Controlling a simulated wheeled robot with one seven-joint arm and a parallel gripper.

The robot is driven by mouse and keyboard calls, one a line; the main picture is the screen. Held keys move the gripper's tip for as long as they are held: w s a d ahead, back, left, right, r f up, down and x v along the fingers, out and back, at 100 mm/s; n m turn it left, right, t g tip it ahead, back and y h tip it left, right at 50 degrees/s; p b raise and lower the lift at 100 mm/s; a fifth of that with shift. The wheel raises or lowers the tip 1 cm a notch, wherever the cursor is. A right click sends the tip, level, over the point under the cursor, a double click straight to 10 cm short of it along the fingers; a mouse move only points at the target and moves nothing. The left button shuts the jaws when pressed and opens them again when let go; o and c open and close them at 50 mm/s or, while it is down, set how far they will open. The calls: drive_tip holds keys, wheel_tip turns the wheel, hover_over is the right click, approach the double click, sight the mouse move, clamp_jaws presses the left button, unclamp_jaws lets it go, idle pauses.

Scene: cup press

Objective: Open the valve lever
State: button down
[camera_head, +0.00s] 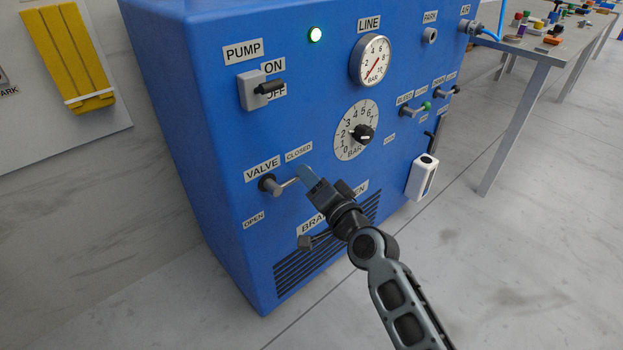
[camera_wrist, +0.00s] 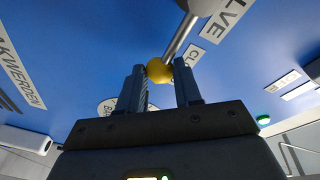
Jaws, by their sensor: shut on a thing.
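The valve lever (camera_head: 285,186) is a metal rod on a round hub on the front of the blue cabinet, under the VALVE label (camera_head: 262,168). It points right, toward the side of the CLOSED label (camera_head: 298,152); the OPEN label (camera_head: 254,219) is below the hub. In the wrist view the lever's rod (camera_wrist: 181,35) ends in a yellow knob (camera_wrist: 160,72). My gripper (camera_head: 305,176) is at the lever's free end. In the wrist view its two fingers stand on either side of the yellow knob, shut on it. In the head view my fingers hide the knob.
The blue cabinet (camera_head: 215,120) carries a pump switch (camera_head: 262,90), a pressure dial (camera_head: 357,132) and a line gauge (camera_head: 370,60). A white canister (camera_head: 422,178) is at its right side. A vent grille (camera_head: 300,262) lies below. A cluttered table (camera_head: 525,50) stands at the right.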

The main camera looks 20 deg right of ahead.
drive_tip(key=shift+f, duration=0.15)
drive_tip(key=f+m+p, duration=0.1)
drive_tip(key=m, duration=0.1)
drive_tip(key=a+f+m+g+p, duration=0.1)
drive_tip(key=f+m, duration=0.1)
drive_tip(key=m, duration=0.1)
drive_tip(key=a+f+m+p, duration=0.1)
drive_tip(key=m+p, duration=0.1)
drive_tip(key=shift+s+f+m+g+y, duration=0.3)
drive_tip(key=shift+s+f+m, duration=0.05)
drive_tip(key=shift+f+m, duration=0.05)
drive_tip(key=a+f+m, duration=0.1)
drive_tip(key=m, duration=0.1)
drive_tip(key=a+m+p, duration=0.1)
drive_tip(key=shift+s+a+f+m+g+y, duration=0.1)
drive_tip(key=shift+s+f+m+g+y, duration=0.2)
drive_tip(key=shift+s+f+m+y, duration=0.1)
drive_tip(key=shift+s+a+f+m+y+p, duration=0.15)
drive_tip(key=shift+a+m+p, duration=0.2)
drive_tip(key=shift+m, duration=0.2)
drive_tip(key=shift+s+a+f+m+y+p, duration=0.1)
drive_tip(key=shift+a+m+y+p, duration=0.1)
drive_tip(key=shift+a+m, duration=0.35)
drive_tip(key=shift+s+a+f+m+y+p, duration=0.15)
drive_tip(key=shift+a+m+p, duration=0.2)
drive_tip(key=shift+m, duration=0.25)
drive_tip(key=c, duration=0.8)
unclamp_jaws()
